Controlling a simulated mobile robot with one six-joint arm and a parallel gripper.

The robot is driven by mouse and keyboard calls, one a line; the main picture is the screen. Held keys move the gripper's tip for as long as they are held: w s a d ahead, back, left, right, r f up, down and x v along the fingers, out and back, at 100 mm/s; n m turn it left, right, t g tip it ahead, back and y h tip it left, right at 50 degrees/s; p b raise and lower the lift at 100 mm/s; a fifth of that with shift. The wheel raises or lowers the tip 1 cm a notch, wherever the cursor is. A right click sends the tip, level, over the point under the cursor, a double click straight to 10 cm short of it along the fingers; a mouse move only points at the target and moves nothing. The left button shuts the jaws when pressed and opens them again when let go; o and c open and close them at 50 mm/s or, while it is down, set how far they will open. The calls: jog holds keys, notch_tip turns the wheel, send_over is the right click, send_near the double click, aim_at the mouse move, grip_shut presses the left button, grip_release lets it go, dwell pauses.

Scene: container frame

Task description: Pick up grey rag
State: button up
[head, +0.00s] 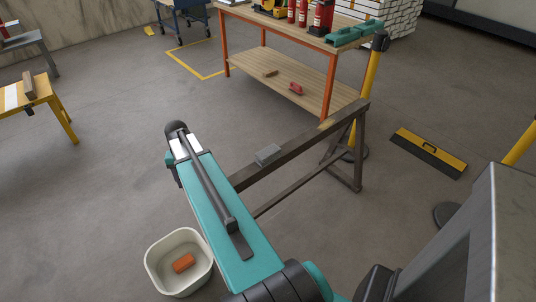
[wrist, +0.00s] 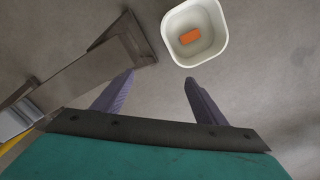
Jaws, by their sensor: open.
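The grey rag (head: 268,155) shows in the head view as a small, folded, light grey shape lying on top of a dark narrow beam. In the wrist view, a light grey shape (wrist: 9,122) sits at the left edge by the beam; I cannot tell if it is the rag. My gripper (wrist: 158,77) shows in the wrist view with its two purple fingers spread wide and nothing between them. In the head view my teal arm hides the gripper and the beam's near end.
The beam (head: 312,136) is a trestle on legs. A white bin (head: 151,263) holding an orange brick (head: 183,263) stands on the floor. A wooden workbench (head: 310,85) and a yellow post (head: 368,90) stand beyond the trestle. Open floor lies left of it.

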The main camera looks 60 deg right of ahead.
jog(key=s+d+r+m, duration=0.3)
jog(key=d, duration=0.5)
jog(key=s+d+r+m, duration=0.3)
jog(key=d+r, duration=0.1)
jog(key=d, duration=0.4)
notch_tip(320, 180, up, 6)
jog(key=m, duration=0.5)
send_over(268, 151)
jog(key=shift+w+r, duration=0.1)
jog(key=shift+r, duration=0.05)
jog(key=shift+f+p, duration=0.55)
jog(key=shift+f, duration=3.75)
jog(key=shift+f, duration=0.15)
jog(key=shift+f+p, duration=0.65)
jog(key=shift+f, duration=1.8)
